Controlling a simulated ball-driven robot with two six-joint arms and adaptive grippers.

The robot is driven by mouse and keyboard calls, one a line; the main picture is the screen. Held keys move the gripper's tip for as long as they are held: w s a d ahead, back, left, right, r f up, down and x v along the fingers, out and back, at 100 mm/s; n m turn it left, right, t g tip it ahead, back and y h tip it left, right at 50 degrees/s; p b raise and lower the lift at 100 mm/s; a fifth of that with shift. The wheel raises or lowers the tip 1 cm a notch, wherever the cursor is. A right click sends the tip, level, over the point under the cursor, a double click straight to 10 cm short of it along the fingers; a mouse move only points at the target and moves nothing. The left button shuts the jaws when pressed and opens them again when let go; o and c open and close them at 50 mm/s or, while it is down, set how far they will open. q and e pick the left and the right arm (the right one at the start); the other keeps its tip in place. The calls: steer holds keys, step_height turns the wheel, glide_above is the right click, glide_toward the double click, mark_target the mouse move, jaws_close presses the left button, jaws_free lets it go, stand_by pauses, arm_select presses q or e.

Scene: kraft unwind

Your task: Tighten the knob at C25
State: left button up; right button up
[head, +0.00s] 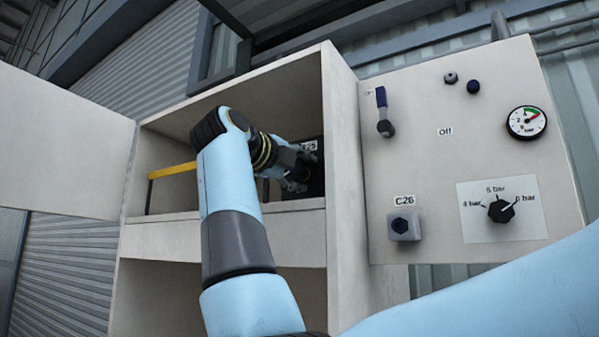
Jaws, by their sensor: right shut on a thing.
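My right gripper (297,174) reaches into the upper compartment of the open cabinet, at its right side. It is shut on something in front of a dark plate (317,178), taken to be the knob. The knob itself is hidden behind the fingers and wrist. A small white label (309,146) above the plate is partly covered; only its end, which looks like a 5, can be made out. My left gripper is not in view.
A yellow bar (172,171) spans the compartment's left part. The cabinet's side wall (343,140) stands close right of the gripper. An open door (60,140) is at left.

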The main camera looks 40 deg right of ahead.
steer(key=c, duration=0.3)
stand_by(0.5)
steer(key=shift+f+m+b, duration=0.1)
steer(key=shift+m+b, duration=0.25)
steer(key=shift+m, duration=0.15)
steer(key=m+b, duration=0.2)
steer(key=m, duration=0.1)
steer(key=shift+f+m, duration=0.15)
steer(key=shift+m, duration=0.25)
steer(key=m+b, duration=0.1)
steer(key=m, duration=0.2)
steer(key=m+b, duration=0.2)
steer(key=m, duration=0.1)
steer(key=shift+w+f, duration=0.15)
steer(key=shift+w, duration=0.05)
steer(key=m+b, duration=0.1)
steer(key=m, duration=0.2)
steer(key=m+b, duration=0.1)
steer(key=m, duration=0.1)
steer(key=shift+w+f+m, duration=0.1)
steer(key=shift+w+m, duration=0.1)
steer(key=shift+m, duration=0.2)
steer(key=m+b, duration=0.1)
steer(key=m, duration=0.4)
steer(key=shift+w+m, duration=0.15)
steer(key=shift+m, duration=0.25)
